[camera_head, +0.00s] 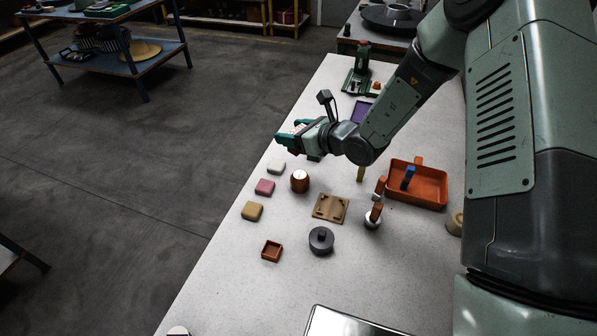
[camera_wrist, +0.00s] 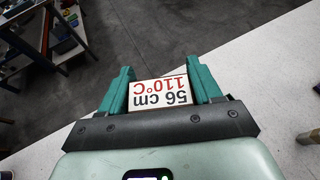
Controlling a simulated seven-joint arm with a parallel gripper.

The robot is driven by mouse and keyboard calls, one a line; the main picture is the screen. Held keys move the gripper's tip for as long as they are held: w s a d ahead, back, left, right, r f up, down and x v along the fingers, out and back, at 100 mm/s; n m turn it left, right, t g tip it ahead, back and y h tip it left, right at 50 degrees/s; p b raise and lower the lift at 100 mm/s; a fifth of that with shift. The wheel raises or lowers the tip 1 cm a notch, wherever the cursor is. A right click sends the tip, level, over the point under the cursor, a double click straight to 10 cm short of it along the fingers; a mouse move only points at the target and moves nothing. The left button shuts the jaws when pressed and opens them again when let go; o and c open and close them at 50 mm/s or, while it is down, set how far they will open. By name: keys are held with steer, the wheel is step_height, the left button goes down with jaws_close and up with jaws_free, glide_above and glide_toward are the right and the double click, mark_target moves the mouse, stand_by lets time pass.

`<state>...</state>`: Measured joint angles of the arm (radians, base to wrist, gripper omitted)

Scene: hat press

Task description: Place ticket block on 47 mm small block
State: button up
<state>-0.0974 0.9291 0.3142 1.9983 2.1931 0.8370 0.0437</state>
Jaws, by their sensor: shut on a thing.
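My gripper (camera_head: 284,137) reaches out over the far left part of the table. In the wrist view my gripper (camera_wrist: 160,68) has its teal fingers shut on the ticket block (camera_wrist: 160,93). The ticket block is pale and printed with "56 cm" in black and "110°C" in red, upside down in this view. In the head view the fingers mostly hide it. No size marking is readable on the table, so I cannot tell which thing is the 47 mm small block. White (camera_head: 276,166), pink (camera_head: 265,187) and yellow (camera_head: 252,211) small blocks lie along the left edge.
A copper-coloured round piece (camera_head: 300,181), a brown square board (camera_head: 331,209), a dark grey knobbed disc (camera_head: 321,241) and a small red-brown tray (camera_head: 271,251) stand mid-table. An orange tray (camera_head: 426,197) is at right. A green press-like stand (camera_head: 358,80) is at the far end.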

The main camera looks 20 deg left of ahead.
step_height(320, 180, down, 10)
steer(key=shift+w+r, duration=0.1)
steer(key=shift+r, duration=0.1)
stand_by(0.3)
steer(key=o, duration=1.1)
steer(key=shift+f, duration=0.15)
steer(key=shift+c, duration=0.2)
